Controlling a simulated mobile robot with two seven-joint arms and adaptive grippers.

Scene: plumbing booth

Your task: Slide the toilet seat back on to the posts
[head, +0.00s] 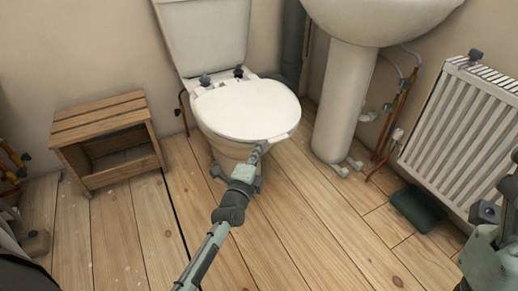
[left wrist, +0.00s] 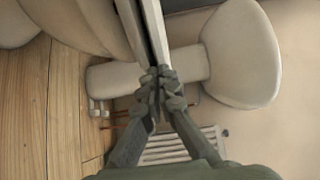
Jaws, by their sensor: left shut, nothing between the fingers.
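The white toilet seat with its lid down (head: 245,108) lies on the toilet bowl (head: 228,148). Two dark posts, a left one (head: 205,80) and a right one (head: 238,72), stand at the seat's back edge; I cannot tell whether the seat is on them. My left gripper (head: 262,146) is at the seat's front edge, right of its middle. In the left wrist view its fingers (left wrist: 157,75) are shut with nothing between them, close to the pale seat edge (left wrist: 157,30); contact is unclear. My right arm shows at the lower right edge; its fingers are not clear.
A wooden step box (head: 105,140) stands left of the toilet. The basin pedestal (head: 345,100) and copper pipes (head: 396,110) are to the right, with a radiator (head: 465,130) and a dark green object (head: 418,208) on the floor. The front plank floor is mostly clear.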

